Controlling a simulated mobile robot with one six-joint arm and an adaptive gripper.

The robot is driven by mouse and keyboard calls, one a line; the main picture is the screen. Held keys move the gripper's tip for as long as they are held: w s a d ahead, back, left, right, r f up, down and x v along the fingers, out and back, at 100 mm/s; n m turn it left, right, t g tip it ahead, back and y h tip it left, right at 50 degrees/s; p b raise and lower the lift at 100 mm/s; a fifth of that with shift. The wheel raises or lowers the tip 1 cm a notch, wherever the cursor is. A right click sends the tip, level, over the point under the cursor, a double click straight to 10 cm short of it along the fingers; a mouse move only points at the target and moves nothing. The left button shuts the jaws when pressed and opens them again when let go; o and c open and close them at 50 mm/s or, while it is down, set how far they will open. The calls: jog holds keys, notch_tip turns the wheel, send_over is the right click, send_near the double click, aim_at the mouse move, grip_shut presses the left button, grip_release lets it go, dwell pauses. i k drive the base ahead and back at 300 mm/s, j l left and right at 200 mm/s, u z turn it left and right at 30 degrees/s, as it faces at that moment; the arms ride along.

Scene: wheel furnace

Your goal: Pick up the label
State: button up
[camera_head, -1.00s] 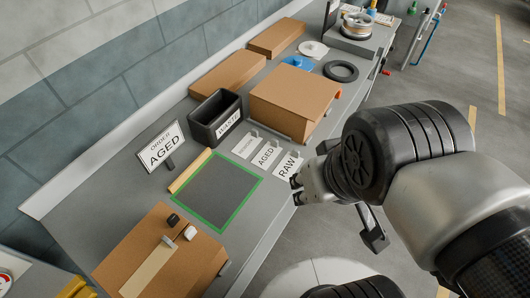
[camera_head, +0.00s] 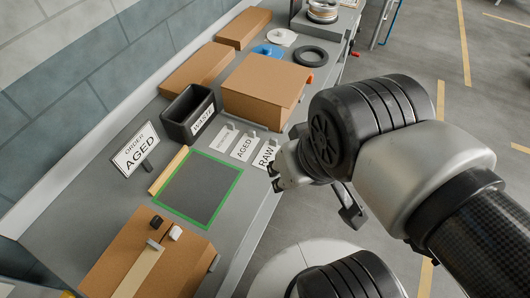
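Several white label cards lie in a row on the grey bench in front of the large cardboard box. The RAW label (camera_head: 266,155) is the rightmost, partly covered by my gripper. The AGED label (camera_head: 244,146) lies to its left. A further label (camera_head: 223,137) with text too small to read lies left of that. My gripper (camera_head: 275,179) is at the bench's right edge, close to the RAW label. I cannot tell whether they touch. Its fingers look apart with nothing visible between them. A sign on a stand (camera_head: 137,150) reads ORDER AGED.
A green-framed square (camera_head: 200,224) lies empty on the bench. A black WASTE bin (camera_head: 176,121) and a cardboard box (camera_head: 262,86) stand behind the labels. Another box (camera_head: 120,250) with a tape strip stands at the front. A black ring (camera_head: 308,56) lies farther back.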

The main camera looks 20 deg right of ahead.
aim_at(244, 148)
jog(key=j+u, duration=0.15)
jog(key=u, duration=0.35)
jog(key=j+u, duration=0.15)
jog(key=u, duration=0.35)
jog(key=j+u, duration=0.15)
jog(key=u, duration=0.35)
jog(key=z, duration=1.75)
jog(key=i+l+u, duration=0.15)
jog(key=i+l, duration=0.15)
jog(key=i+l+u, duration=0.15)
jog(key=i+l, duration=0.15)
jog(key=l, duration=0.15)
jog(key=i+l+u, duration=0.15)
jog(key=l, duration=0.25)
jog(key=i+l+u, duration=0.15)
jog(key=i+l, duration=0.15)
jog(key=l, duration=0.15)
